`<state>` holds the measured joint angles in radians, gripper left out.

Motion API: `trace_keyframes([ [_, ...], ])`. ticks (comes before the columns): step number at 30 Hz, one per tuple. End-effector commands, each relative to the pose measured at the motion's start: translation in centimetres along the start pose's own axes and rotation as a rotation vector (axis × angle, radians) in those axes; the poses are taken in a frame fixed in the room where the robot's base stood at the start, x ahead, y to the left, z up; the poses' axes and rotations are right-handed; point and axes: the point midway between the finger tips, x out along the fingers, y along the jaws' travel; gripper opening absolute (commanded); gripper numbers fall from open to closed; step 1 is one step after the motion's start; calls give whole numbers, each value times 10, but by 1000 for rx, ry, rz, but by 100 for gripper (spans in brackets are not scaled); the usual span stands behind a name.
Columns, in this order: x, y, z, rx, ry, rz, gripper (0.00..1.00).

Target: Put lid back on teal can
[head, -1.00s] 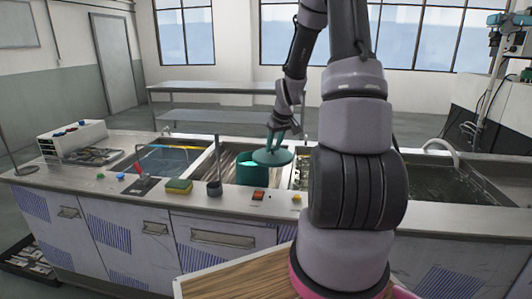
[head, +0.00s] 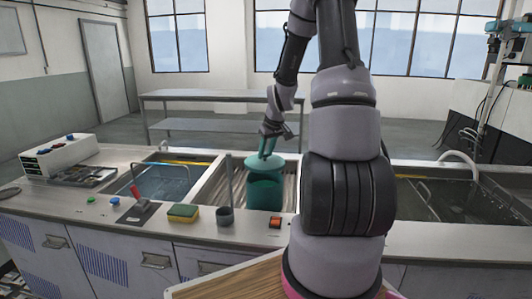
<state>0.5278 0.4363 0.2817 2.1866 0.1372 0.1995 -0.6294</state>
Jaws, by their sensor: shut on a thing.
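The teal can (head: 265,193) stands upright in the middle basin of the counter. Its lid (head: 262,164), a flat teal disc, is level or nearly so over the can's mouth. My gripper (head: 267,152) comes down from above and is shut on the lid at its top. The lid overlaps the can's upper rim in this view, so I cannot tell whether the two touch or a small gap is left. My arm does not hide the can.
A dark cup (head: 225,216) with a tall rod stands at the counter's front, beside a yellow-green sponge (head: 183,212). A red switch (head: 275,222) is right of the cup. Water-filled basins lie left (head: 160,183) and right (head: 435,205) of the middle one.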

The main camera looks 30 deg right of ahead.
Motion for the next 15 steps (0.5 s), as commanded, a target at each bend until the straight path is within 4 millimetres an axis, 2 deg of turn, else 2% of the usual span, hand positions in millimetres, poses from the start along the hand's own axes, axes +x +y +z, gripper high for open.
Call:
trace_keyframes([
  [5, 6, 0, 3, 0, -1, 0, 0],
  [15, 36, 0, 15, 1, -2, -1, 0],
])
